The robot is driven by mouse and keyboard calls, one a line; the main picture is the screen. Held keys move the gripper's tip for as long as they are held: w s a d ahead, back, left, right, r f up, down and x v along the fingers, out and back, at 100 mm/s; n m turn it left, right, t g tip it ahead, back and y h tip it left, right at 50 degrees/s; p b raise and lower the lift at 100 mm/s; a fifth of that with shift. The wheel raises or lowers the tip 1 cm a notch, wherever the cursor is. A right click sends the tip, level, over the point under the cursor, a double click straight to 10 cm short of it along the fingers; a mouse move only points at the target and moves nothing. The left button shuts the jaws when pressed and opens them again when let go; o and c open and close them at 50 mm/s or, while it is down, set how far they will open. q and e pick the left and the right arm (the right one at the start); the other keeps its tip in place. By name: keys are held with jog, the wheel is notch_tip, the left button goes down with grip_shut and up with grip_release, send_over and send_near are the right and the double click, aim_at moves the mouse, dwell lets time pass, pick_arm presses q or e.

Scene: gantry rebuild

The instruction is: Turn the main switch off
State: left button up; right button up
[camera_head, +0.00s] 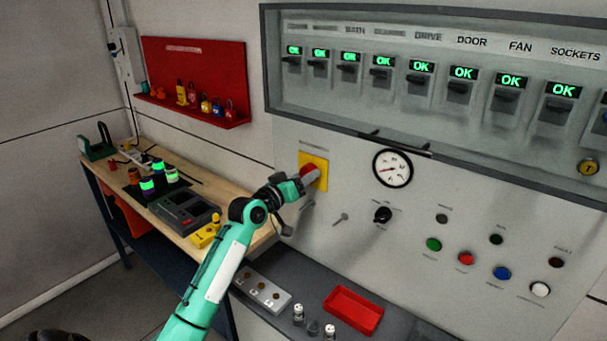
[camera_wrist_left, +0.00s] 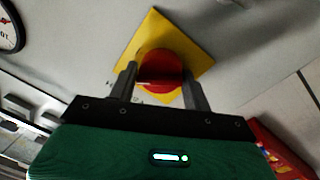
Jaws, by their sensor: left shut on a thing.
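The main switch is a red rotary knob (camera_head: 309,173) on a yellow square plate (camera_head: 320,163), on the grey panel left of the gauge. In the left wrist view the red knob (camera_wrist_left: 160,70) sits in front of the yellow plate (camera_wrist_left: 187,48), which looks tilted there. My left gripper (camera_head: 302,182) is at the knob. In the left wrist view its fingers (camera_wrist_left: 163,88) stand on both sides of the knob's red grip, shut on it. The gripper hides part of the knob, and I cannot read the switch's position marks. My right gripper is not in view.
A row of breakers with green OK displays (camera_head: 421,66) runs above, behind a frame. A gauge (camera_head: 393,168), a black selector (camera_head: 383,214) and coloured buttons (camera_head: 466,258) are to the right. A red tray (camera_head: 352,310) lies on the ledge below. A wooden bench (camera_head: 225,190) stands left.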

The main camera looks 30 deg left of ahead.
pick_arm(q)
jog(key=n+p, duration=0.1)
jog(key=n, duration=0.2)
jog(key=n+p, duration=0.2)
jog(key=n, duration=0.1)
jog(key=shift+r+n+y, duration=0.2)
jog(key=shift+n+y, duration=0.1)
jog(key=shift+n, duration=0.1)
jog(key=n+p, duration=0.2)
jog(key=n, duration=0.1)
jog(key=shift+f, duration=0.1)
jog(key=shift+f+n+y+p, duration=0.1)
jog(key=shift+n+y+p, duration=0.25)
jog(key=shift+n, duration=0.25)
jog(key=shift+f, duration=0.1)
jog(key=o, duration=0.9)
jog(key=shift+o, duration=0.2)
